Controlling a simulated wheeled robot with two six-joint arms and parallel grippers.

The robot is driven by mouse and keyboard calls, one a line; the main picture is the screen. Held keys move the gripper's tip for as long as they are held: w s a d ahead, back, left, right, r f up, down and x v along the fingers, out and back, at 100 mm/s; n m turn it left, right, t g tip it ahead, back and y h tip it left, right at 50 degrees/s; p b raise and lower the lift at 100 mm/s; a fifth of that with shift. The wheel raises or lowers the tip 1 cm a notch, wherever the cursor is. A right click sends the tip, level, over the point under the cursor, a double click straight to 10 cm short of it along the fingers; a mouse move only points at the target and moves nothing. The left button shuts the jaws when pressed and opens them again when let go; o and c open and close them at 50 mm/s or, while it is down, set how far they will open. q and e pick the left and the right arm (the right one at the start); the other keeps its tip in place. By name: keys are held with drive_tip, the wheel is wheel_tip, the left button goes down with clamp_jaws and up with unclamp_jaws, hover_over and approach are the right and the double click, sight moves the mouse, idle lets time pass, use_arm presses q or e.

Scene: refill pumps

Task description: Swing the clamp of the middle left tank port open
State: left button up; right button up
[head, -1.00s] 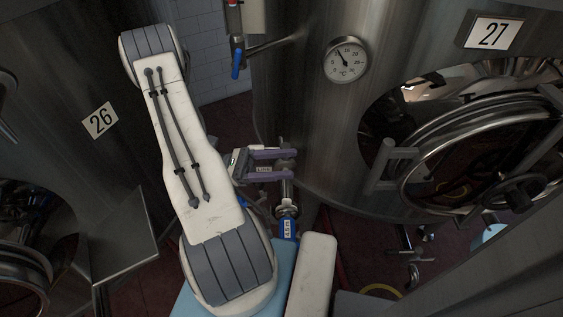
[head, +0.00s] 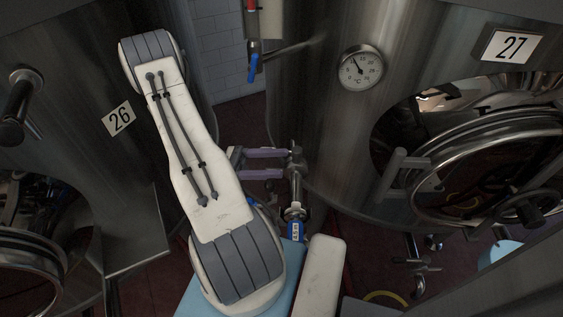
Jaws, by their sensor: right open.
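A metal port fitting (head: 297,165) stands between the two tanks, low on the left side of tank 27. Below it is a ring-shaped metal joint (head: 294,211), and under that a blue hose end with a white label (head: 296,231). I cannot make out whether the clamp is open or closed. My right gripper (head: 284,163) has two purple fingers, one above the other, apart with a gap between. They point right, with tips at the left side of the fitting; whether they touch is unclear. My white arm hides the gripper's base. My left gripper is out of view.
Tank 26 (head: 70,150) is at left and tank 27 (head: 340,130) at right, with a round hatch (head: 480,170) and a thermometer dial (head: 361,68). A valve with a blue handle (head: 253,62) hangs above. The gap between the tanks is narrow.

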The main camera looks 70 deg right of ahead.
drive_tip(key=w, duration=0.7)
drive_tip(key=shift+w+a+r+p, duration=0.2)
drive_tip(key=shift+a+r+p, duration=0.05)
drive_tip(key=shift+p, duration=0.2)
idle(0.5)
